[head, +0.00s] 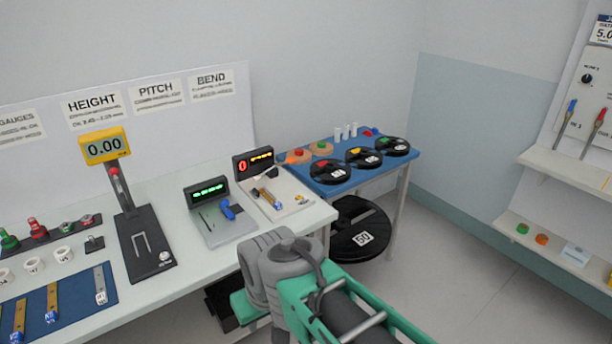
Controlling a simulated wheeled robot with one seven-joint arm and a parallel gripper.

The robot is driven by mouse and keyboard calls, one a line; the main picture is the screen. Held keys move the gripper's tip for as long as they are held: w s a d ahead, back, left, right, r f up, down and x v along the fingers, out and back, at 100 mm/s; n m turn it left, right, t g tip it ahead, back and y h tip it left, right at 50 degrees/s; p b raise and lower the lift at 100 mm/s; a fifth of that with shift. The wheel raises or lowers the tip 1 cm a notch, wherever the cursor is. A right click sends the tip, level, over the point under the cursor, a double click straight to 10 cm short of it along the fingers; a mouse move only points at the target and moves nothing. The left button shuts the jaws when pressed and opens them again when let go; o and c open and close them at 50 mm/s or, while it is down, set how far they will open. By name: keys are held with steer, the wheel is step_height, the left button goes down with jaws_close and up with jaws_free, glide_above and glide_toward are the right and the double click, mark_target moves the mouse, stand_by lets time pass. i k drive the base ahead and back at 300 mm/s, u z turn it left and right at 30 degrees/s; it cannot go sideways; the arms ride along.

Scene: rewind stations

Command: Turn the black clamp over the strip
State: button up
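A small black part that looks like the clamp (270,173) sits on the light plate of the station with the red-lit display (253,161), at the bench's right end. A short gold strip (271,199) lies on that plate, in front of the black part. At this size I cannot tell whether the clamp lies over the strip or to one side of it. My grey and green arm fills the lower middle, in front of the bench's right end. My gripper's fingers do not show, and no contact with the clamp can be seen.
A grey station with a green-lit display (207,190) and blue part stands left of it. Further left is the height gauge (104,146). A blue table (335,187) with black reels stands behind right. A large black reel (362,240) is below. Floor at right is clear.

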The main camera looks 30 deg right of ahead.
mark_target(255, 193)
steer(key=z, duration=0.4)
steer(key=i, duration=0.85)
steer(key=z, duration=0.05)
